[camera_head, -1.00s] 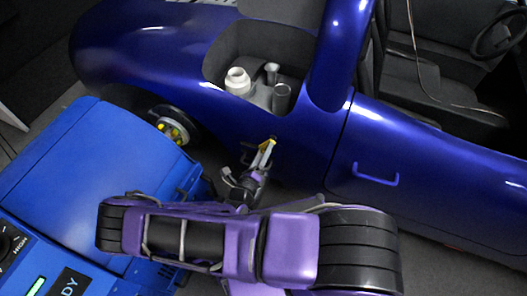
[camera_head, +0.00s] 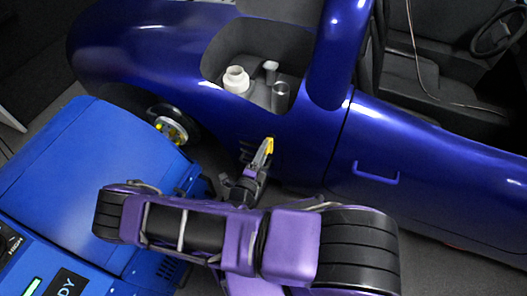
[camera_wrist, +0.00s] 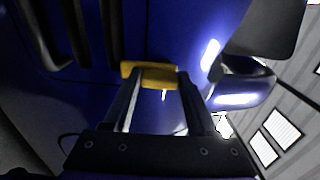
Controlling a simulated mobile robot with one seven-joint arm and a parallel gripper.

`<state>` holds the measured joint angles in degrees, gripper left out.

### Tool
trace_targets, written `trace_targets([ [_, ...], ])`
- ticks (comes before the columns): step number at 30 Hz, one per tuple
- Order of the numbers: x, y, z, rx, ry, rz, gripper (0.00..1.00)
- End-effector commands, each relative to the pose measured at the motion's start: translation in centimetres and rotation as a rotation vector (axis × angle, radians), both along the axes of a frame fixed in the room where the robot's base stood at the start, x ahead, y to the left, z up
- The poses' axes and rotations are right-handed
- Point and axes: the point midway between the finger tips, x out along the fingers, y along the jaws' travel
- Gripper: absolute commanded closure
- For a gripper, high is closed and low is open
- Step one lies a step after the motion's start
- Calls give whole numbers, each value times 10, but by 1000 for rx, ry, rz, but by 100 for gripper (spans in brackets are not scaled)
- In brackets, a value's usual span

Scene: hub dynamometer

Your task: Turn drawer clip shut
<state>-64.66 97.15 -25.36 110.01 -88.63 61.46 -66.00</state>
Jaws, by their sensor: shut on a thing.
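The drawer clip (camera_wrist: 150,74) is a small yellow bar against the dark blue car body. In the wrist view it lies nearly level across the fingertips of my gripper (camera_wrist: 157,80), its left end sticking out past the left finger. My gripper is shut on it. In the head view the clip (camera_head: 269,146) shows as a yellow spot low on the car's side, below the open bay, with my gripper (camera_head: 264,156) reaching it from below left. The drawer's outline cannot be made out.
The blue car (camera_head: 300,140) fills the back and right, with a door handle (camera_head: 376,174) right of my gripper. An open bay holds a white bottle (camera_head: 236,80) and grey cups. A wheel hub (camera_head: 171,130) and a blue machine (camera_head: 85,170) are at left.

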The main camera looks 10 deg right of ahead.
Motion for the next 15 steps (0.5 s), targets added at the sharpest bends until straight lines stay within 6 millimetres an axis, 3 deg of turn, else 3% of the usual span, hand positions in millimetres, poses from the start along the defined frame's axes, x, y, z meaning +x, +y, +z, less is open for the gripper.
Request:
trace_targets([
  [12,0,-1,0,-8,6,-1,98],
  [13,0,-1,0,-8,6,-1,41],
  [15,0,-1,0,-8,6,-1,28],
])
